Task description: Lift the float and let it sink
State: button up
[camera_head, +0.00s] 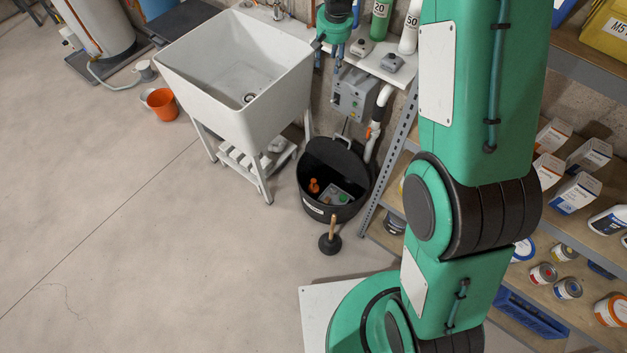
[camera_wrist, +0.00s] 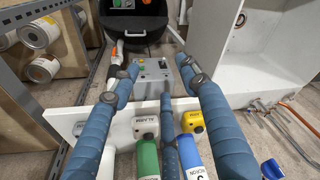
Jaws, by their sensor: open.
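The orange float (camera_head: 314,186) sits inside the black round sump basin (camera_head: 306,200), at the left of its opening. A grey unit with a green spot (camera_head: 334,195) lies beside it in the basin. The basin's lid stands raised at the back. In the wrist view the basin (camera_wrist: 135,44) is at the top, and the float cannot be made out there. My gripper (camera_head: 329,67) is well above and behind the basin, beside the sink. Its blue fingers are spread and empty in the wrist view (camera_wrist: 160,75), over the shelf and control box.
A white sink (camera_head: 215,95) stands left of the basin. A grey control box (camera_head: 354,93) and a bottle shelf (camera_head: 372,62) are on the wall, close to my gripper. A plunger (camera_head: 330,242) stands in front of the basin.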

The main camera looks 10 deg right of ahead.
jog(key=w+a+r+x, duration=0.1)
jog(key=w+x, duration=0.2)
jog(key=x, duration=1.5)
jog(key=g+b, duration=0.3)
send_over(314, 180)
notch_tip(314, 180, down, 53)
jog(key=shift+f, duration=0.25)
jog(key=shift+a+f, duration=0.1)
jog(key=shift+f, duration=0.05)
jog(key=shift+f+b, duration=2.05)
jog(key=shift+f, duration=4.7)
grip_shut()
